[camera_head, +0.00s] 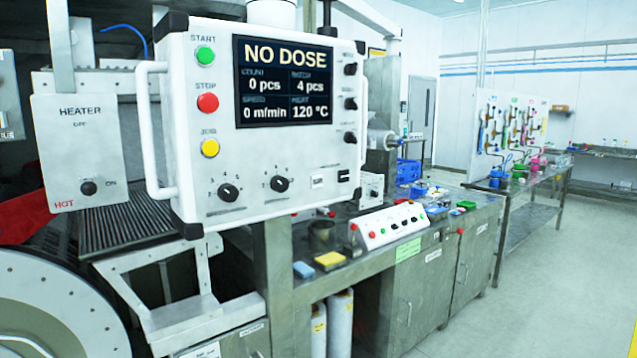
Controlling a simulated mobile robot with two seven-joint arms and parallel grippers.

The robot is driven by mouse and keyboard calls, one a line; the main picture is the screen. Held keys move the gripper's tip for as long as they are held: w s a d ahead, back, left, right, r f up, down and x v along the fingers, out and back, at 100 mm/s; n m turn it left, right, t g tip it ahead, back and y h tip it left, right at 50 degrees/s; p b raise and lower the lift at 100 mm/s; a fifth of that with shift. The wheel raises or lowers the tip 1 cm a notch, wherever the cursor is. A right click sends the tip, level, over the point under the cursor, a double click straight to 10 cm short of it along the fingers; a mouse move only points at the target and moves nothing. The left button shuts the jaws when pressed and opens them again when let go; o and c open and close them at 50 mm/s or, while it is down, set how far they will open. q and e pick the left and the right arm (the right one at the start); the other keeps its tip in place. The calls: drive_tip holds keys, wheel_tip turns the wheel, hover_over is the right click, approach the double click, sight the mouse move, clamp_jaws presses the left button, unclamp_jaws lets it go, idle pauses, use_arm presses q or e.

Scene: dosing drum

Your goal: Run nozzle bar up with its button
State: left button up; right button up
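Neither of my grippers shows in the head view. A white control panel (262,195) hangs large at the centre, with a green START button (205,56), a red STOP button (207,102) and a yellow JOG button (210,148). Its screen (284,82) reads NO DOSE, 0 pcs and 120 °C. A low white console (388,225) with several small red, black and green buttons stands on the bench behind it; its labels are too small to read. I cannot tell which button belongs to the nozzle bar, and I cannot pick out the bar itself.
A HEATER box (78,150) with a knob hangs at the left, above a ribbed belt (120,222). A large pale disc (50,310) fills the lower left. The steel bench (335,278) carries a blue and a yellow block. The floor (540,290) at the right is clear.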

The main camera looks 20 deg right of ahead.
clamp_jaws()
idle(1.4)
